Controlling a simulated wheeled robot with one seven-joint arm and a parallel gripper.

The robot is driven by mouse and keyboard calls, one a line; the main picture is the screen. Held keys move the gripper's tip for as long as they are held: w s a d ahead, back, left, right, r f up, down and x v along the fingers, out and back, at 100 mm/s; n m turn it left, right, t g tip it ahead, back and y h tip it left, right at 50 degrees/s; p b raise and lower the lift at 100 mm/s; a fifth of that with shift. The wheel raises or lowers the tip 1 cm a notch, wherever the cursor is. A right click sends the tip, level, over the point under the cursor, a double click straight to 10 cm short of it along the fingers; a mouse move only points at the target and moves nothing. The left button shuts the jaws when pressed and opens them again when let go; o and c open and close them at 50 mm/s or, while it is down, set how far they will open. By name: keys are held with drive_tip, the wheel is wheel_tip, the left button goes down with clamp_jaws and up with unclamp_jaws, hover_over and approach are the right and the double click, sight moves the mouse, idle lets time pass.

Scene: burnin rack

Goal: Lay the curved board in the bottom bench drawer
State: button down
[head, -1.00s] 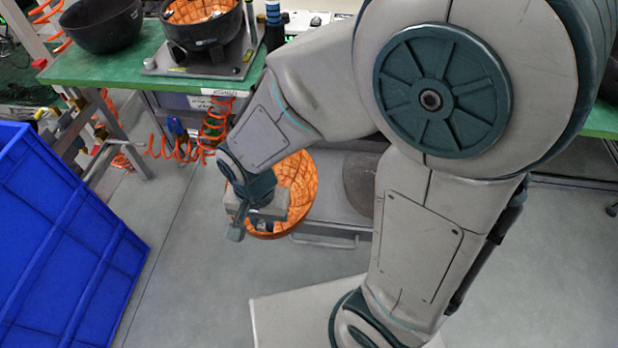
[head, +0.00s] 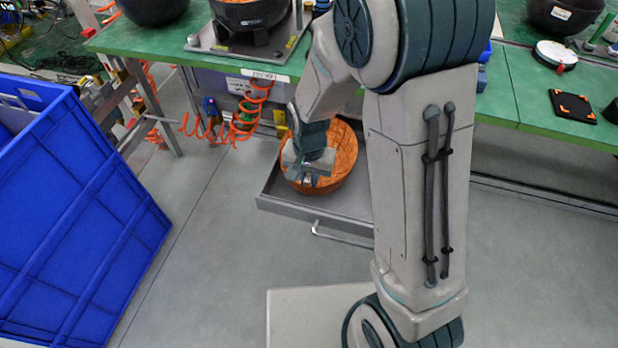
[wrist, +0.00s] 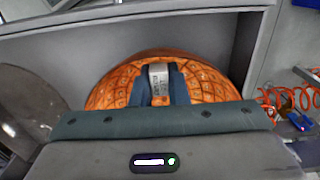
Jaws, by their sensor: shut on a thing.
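The curved board (head: 341,158) is an orange bowl-shaped piece with a grid of dark lines. In the head view it is within the outline of the open bottom bench drawer (head: 290,206), at its left part; I cannot tell whether it touches the drawer floor. My gripper (head: 306,180) is shut on the board near its edge. In the wrist view the fingers (wrist: 160,88) close on a small pale labelled block at the board (wrist: 113,85), with the grey drawer wall (wrist: 130,38) behind. My arm hides the drawer's right part in the head view.
The green bench (head: 140,45) stands above the drawer, holding a black bowl fixture (head: 250,14) on a plate. Orange coiled hoses (head: 245,115) hang left of the drawer. A large blue crate (head: 75,210) stands at left. In the wrist view, a dark round object (wrist: 28,105) is at left.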

drive_tip(key=shift+f, duration=0.15)
drive_tip(key=c, duration=1.4)
unclamp_jaws()
wheel_tip(320, 180, up, 12)
drive_tip(key=r+p, duration=0.1)
drive_tip(key=p, duration=0.2)
drive_tip(key=s+d+r+n+t, duration=0.1)
drive_tip(key=s+d+r+n, duration=0.1)
drive_tip(key=s+d, duration=0.4)
drive_tip(key=s+d+r+n, duration=0.1)
drive_tip(key=s+d+r, duration=0.3)
drive_tip(key=s+d, duration=0.2)
drive_tip(key=shift+s+r+n+t, duration=0.15)
drive_tip(key=shift+r+n+t, duration=0.2)
drive_tip(key=shift+n+t, duration=0.05)
drive_tip(key=shift+d, duration=0.1)
